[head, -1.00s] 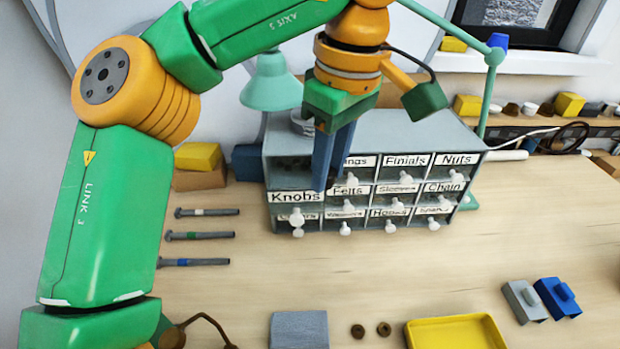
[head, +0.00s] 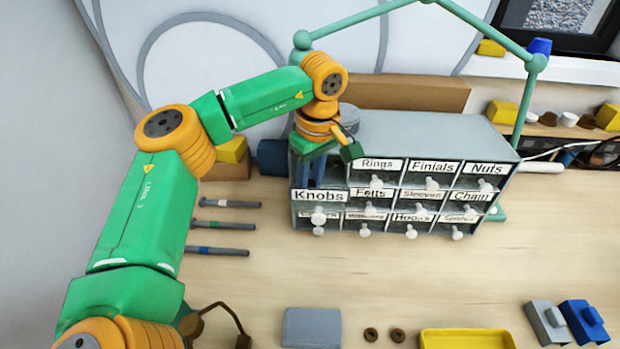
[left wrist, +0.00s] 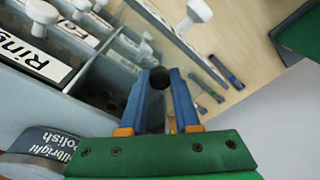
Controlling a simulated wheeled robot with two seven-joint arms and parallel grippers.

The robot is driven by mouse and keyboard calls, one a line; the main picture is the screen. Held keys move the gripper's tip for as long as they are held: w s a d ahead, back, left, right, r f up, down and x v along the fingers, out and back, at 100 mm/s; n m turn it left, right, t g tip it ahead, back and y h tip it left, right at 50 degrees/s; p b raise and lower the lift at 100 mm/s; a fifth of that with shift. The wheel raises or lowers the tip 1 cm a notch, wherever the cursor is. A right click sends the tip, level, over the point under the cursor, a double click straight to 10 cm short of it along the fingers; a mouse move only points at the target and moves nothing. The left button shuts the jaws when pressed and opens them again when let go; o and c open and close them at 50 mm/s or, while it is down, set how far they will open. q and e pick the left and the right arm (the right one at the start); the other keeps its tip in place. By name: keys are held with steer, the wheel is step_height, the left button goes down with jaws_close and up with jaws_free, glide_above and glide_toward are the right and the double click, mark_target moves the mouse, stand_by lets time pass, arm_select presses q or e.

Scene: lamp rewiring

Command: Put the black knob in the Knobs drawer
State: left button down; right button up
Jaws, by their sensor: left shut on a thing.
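The black knob (left wrist: 159,78) sits between the tips of my left gripper's blue fingers in the left wrist view. My left gripper (head: 312,182) is shut on it. In the head view the fingers point down behind the Knobs drawer's label (head: 320,196), at the left end of the grey cabinet (head: 430,130), and the knob is hidden. The Knobs drawer stands out from the cabinet face, open, with a white pull. In the left wrist view dark round things (left wrist: 112,103) lie in a compartment beside the fingers. My right gripper is not in view.
Other labelled drawers, such as Rings (head: 378,165), are beside the Knobs drawer. A round polish tin (left wrist: 40,148) stands on the cabinet top near my gripper. Several rods (head: 225,226) lie left of the cabinet.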

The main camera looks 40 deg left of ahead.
mark_target(313, 186)
arm_select(q)
steer(key=shift+f, duration=0.1)
steer(key=c, duration=0.9)
jaws_free()
steer(key=shift+r, duration=0.2)
steer(key=r, duration=0.6)
steer(key=shift+d, duration=0.4)
steer(key=r, duration=0.2)
steer(key=r+p, duration=0.1)
steer(key=r, duration=0.1)
steer(key=r+p, duration=0.1)
steer(key=r, duration=0.1)
steer(key=shift+s+d, duration=0.2)
steer(key=shift+d, duration=0.2)
steer(key=shift+f, duration=0.1)
